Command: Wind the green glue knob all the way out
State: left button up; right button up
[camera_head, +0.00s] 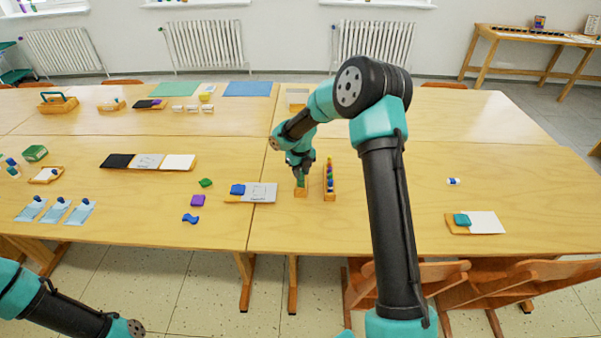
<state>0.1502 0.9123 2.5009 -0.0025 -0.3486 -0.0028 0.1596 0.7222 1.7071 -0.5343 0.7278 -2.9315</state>
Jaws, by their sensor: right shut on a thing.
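My right gripper (300,179) points down over a small wooden block (300,193) near the middle of the table. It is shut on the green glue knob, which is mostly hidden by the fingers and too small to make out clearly. I cannot tell how far the knob stands out of the block. Part of my left arm shows at the lower left, but its gripper is not in view.
A wooden rack (330,193) with several coloured pieces stands close to the right of the block. A white card with a blue piece (237,189) lies just left. A teal piece on a tray (461,220) is farther right.

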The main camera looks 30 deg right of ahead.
dwell(0.5)
jog(key=m, duration=1.1)
jog(key=o, duration=1.5)
jog(key=shift+c, duration=0.2)
jog(key=n, duration=0.5)
jog(key=shift+n, duration=0.3)
jog(key=n, duration=0.5)
